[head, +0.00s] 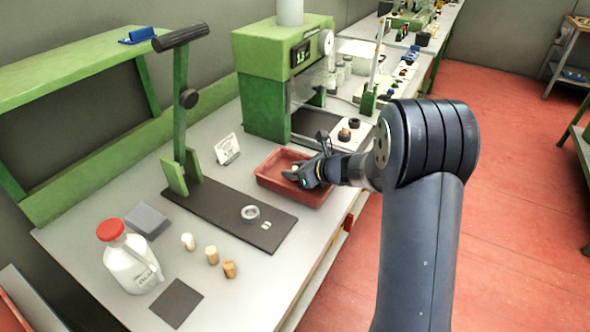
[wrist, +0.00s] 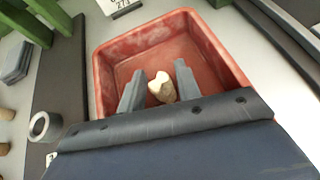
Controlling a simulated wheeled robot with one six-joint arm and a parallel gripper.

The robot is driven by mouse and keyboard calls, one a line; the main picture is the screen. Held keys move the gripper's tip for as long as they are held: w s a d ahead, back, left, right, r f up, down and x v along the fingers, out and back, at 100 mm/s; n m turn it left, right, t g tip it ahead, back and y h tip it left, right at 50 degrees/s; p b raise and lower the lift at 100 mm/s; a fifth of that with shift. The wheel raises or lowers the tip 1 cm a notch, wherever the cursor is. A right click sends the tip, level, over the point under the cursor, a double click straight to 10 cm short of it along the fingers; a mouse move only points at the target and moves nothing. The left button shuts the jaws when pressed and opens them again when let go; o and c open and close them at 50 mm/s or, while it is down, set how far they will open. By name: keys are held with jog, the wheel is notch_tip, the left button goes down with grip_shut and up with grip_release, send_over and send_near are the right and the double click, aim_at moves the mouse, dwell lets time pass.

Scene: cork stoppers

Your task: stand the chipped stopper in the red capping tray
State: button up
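The red capping tray (head: 320,196) lies on the bench, and its walls surround my fingers in the wrist view (wrist: 104,80). My gripper (head: 297,173) is low over the tray. In the wrist view, my gripper's two fingers (wrist: 160,72) stand either side of a pale stopper (wrist: 161,87) with a notched upper edge, the chipped stopper. The fingers look closed on it. It appears tilted, and whether its lower end touches the tray floor cannot be told. In the head view my gripper mostly hides it.
Several other stoppers (head: 211,254) stand on the bench near a white bottle with a red cap (head: 128,262). A dark base strip (head: 220,208) with a metal ring (head: 250,212) lies left of the tray. A green machine (head: 270,80) stands behind it.

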jog(key=shift+o, duration=0.9)
jog(key=shift+r, duration=0.2)
jog(key=v, duration=1.2)
